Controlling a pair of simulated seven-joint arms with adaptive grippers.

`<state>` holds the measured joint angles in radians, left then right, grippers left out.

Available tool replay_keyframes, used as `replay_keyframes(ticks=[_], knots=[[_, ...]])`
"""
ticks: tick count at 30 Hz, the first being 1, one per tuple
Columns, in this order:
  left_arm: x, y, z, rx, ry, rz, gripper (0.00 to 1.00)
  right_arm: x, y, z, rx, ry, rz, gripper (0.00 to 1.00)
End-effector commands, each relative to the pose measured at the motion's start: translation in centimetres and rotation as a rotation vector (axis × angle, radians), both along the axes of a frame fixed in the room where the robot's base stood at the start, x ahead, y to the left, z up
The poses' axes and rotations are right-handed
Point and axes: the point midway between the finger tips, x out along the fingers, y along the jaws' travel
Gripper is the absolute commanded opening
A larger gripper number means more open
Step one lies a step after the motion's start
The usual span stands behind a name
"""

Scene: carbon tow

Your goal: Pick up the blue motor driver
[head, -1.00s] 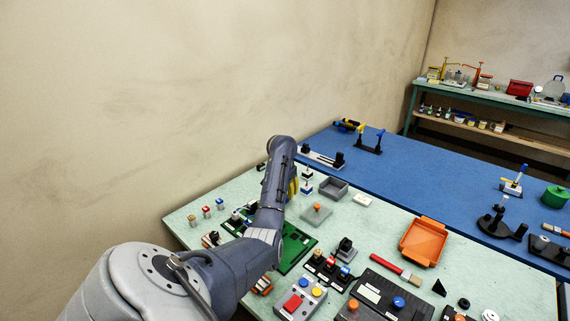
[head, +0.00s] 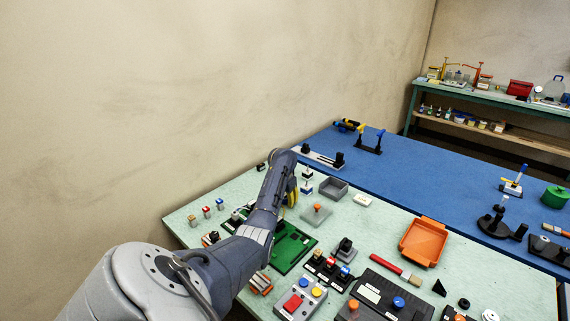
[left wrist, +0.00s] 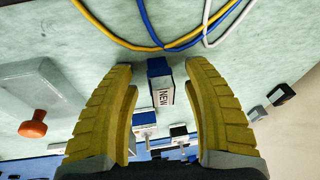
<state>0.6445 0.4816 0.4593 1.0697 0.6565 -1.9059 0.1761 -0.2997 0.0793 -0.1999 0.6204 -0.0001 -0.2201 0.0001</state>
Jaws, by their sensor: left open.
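In the left wrist view a blue block with a white label reading "NEW" (left wrist: 160,85), which looks like the blue motor driver, stands on the pale green table top. My left gripper (left wrist: 160,70) is open, with one yellow finger on each side of it and a visible gap on both sides. In the head view the left gripper (head: 292,194) points down at the far-left part of the bench, partly behind my arm. I cannot pick the block out there. My right gripper is not in view.
Yellow, blue and white cables (left wrist: 150,30) lie close to the block. A grey block with an orange knob (head: 317,208) is to the gripper's right, and a green circuit board (head: 292,248) lies nearer. Small blue-and-white parts (left wrist: 145,122) stand near the fingers. An orange tray (head: 424,242) is farther right.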

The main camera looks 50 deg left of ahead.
Motion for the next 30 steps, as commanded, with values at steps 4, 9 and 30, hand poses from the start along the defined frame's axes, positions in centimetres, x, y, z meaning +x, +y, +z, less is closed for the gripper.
replay_keyframes(ticks=[4,9,30], knots=[[-0.01,0.01,0.02,0.0,0.0,0.0,0.43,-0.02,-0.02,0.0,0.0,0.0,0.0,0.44],[-0.01,-0.01,0.02,0.0,0.0,0.0,0.23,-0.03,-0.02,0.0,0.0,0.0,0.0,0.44],[0.05,0.0,0.8,-0.001,-0.001,0.0,0.0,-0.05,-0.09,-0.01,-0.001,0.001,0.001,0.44]])
